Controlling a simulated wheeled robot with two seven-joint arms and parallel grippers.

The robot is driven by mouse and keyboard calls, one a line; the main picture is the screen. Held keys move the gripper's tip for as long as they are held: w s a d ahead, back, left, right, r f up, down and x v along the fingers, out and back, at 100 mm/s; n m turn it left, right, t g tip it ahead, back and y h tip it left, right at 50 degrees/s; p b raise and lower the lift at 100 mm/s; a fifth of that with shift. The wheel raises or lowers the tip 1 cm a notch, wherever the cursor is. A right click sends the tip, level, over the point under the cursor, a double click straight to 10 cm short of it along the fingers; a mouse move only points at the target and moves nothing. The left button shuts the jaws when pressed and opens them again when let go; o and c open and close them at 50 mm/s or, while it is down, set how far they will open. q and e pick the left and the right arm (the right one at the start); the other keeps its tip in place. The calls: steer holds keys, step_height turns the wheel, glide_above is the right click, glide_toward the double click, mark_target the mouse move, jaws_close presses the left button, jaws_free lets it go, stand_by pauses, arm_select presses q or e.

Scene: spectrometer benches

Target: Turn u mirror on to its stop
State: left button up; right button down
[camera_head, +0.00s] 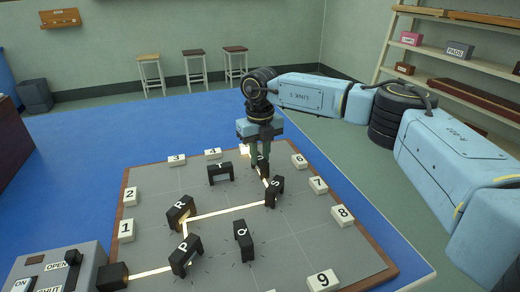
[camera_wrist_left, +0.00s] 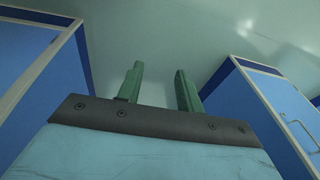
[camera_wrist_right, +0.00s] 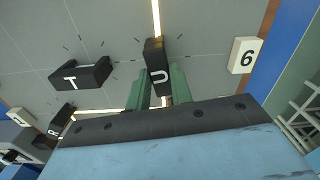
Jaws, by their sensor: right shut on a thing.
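The U mirror (camera_head: 263,168) is a small black block near the far edge of the grey board (camera_head: 225,250). In the right wrist view the U mirror (camera_wrist_right: 155,53) shows its white letter between two green fingers. My right gripper (camera_head: 261,155) reaches down from above and is shut on it; the fingers hide part of it. A bright beam meets the U mirror and shows on both sides of it in the right wrist view. My left gripper (camera_wrist_left: 158,88) is seen only in its own wrist view, with its fingers apart and nothing between them.
Black mirrors T (camera_head: 220,173), S (camera_head: 273,191), R (camera_head: 181,211), P (camera_head: 186,254) and Q (camera_head: 243,241) stand on the board. White numbered blocks, such as block 6 (camera_head: 299,160), line its edges. A switch box (camera_head: 55,272) is at front left.

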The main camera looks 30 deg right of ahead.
mark_target(260, 158)
steer(key=n+p, duration=0.4)
steer(key=n, duration=0.1)
steer(key=shift+r+n, duration=0.1)
steer(key=shift+n, duration=0.3)
arm_select(q)
steer(key=s+a+f+g, duration=0.1)
steer(key=s+f, duration=0.7)
steer(key=s, duration=0.3)
steer(key=shift+s+a+f+m+p, duration=0.15)
steer(key=shift+s+a+m+p, duration=0.15)
steer(key=shift+s+a+p, duration=0.1)
arm_select(e)
steer(key=shift+n, duration=0.8)
steer(key=c, duration=1.2)
jaws_free()
steer(key=shift+c, duration=0.2)
steer(key=shift+r, duration=0.3)
arm_select(q)
steer(key=s, duration=0.1)
steer(key=s+p, duration=0.1)
steer(key=s, duration=0.1)
steer(key=s+p, duration=0.1)
steer(key=s, duration=0.1)
steer(key=shift+a, duration=0.3)
arm_select(e)
step_height(260, 158, up, 13)
steer(key=shift+f, duration=0.15)
